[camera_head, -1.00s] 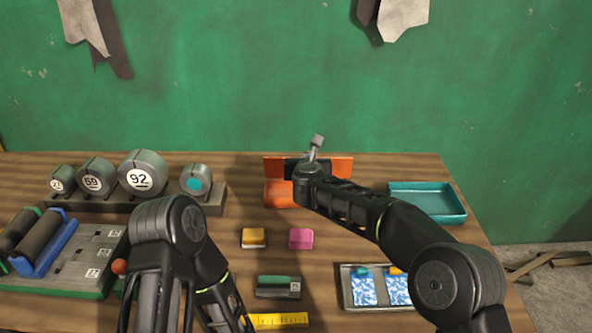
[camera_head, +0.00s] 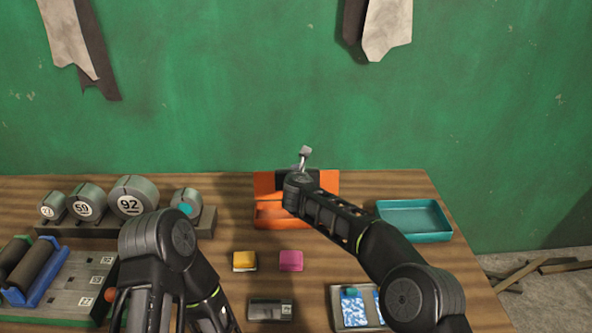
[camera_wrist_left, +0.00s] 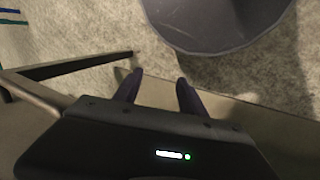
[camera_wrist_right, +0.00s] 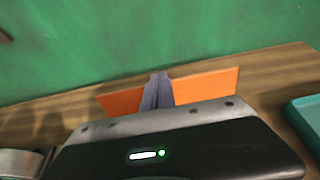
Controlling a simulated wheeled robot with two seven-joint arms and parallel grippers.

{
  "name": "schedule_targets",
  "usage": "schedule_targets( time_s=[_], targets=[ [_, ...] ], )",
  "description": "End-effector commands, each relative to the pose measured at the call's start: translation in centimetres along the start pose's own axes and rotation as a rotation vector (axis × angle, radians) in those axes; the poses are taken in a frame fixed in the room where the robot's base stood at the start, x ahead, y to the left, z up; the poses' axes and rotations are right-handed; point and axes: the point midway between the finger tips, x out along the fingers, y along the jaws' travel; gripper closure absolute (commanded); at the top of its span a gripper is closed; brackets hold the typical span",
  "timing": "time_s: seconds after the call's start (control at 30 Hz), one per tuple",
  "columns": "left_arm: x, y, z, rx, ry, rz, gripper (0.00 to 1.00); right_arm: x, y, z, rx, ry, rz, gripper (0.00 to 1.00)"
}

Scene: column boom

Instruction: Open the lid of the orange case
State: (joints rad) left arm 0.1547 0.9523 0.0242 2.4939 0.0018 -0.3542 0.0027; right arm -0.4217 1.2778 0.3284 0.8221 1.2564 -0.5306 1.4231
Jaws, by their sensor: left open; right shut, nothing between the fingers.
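The orange case (camera_head: 268,214) stands at the back middle of the table, partly hidden behind my right arm. Its lid (camera_head: 265,183) is raised and stands up at the rear; it also shows as an orange panel in the right wrist view (camera_wrist_right: 205,86). My right gripper (camera_wrist_right: 157,88) is shut and empty, its fingertips in front of the lid's middle; whether they touch it I cannot tell. My left gripper (camera_wrist_left: 158,88) is open and empty, off the table, above a pale floor. In the head view its fingers are hidden.
A teal tray (camera_head: 415,236) is right of the case. A yellow block (camera_head: 244,261) and a pink block (camera_head: 291,261) lie in front. Numbered grey weights (camera_head: 132,196) stand on a rack at left. A tray with blue-patterned pieces (camera_head: 353,308) is at front right.

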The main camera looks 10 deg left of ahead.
Motion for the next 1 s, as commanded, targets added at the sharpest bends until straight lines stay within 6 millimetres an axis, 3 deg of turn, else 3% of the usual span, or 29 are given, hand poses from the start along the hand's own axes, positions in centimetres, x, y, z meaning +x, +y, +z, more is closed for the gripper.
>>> schedule_targets(
  time_s=[0.37,0.8,1.0],
  targets=[
    [0.6,-0.2,-0.1,0.001,0.001,0.002,0.51,-0.8,0.0,-0.1,0.000,0.000,0.001,1.00],
    [3.2,-1.1,-0.2,0.004,0.005,0.005,0.51,-6.2,0.0,-0.2,0.000,-0.001,0.001,1.00],
    [3.5,-1.2,-0.2,0.004,0.006,0.005,0.51,-7.7,0.0,-0.1,0.000,0.000,0.000,1.00]
  ],
)
